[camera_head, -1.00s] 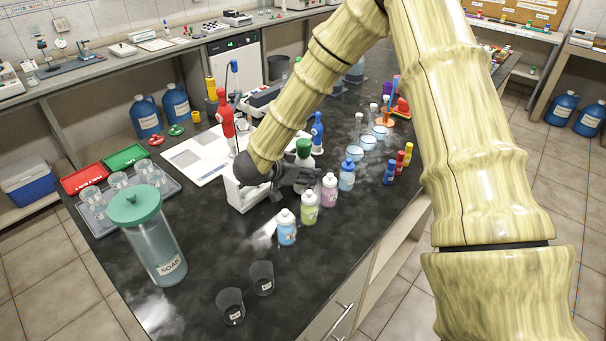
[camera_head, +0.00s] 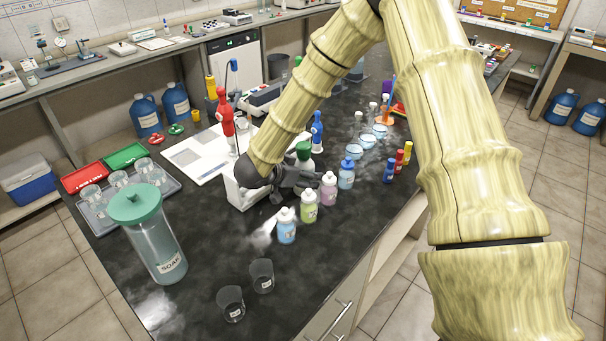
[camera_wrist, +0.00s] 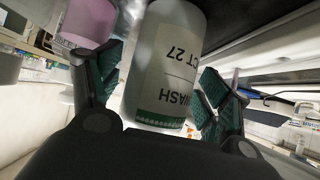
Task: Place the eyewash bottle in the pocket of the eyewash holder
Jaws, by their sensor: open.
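The eyewash bottle, white with a green cap (camera_head: 303,150), stands on the black bench, its lower body largely hidden by my gripper (camera_head: 300,181). In the wrist view the bottle (camera_wrist: 165,65) shows a label ending in "WASH" and a green band. It lies between the two green-padded fingers of my gripper (camera_wrist: 160,88). The fingers are open, with a visible gap at least on the right side.
Blue, green and pink wash bottles (camera_head: 309,206) stand in a row close in front of my gripper. Bare bench lies between.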

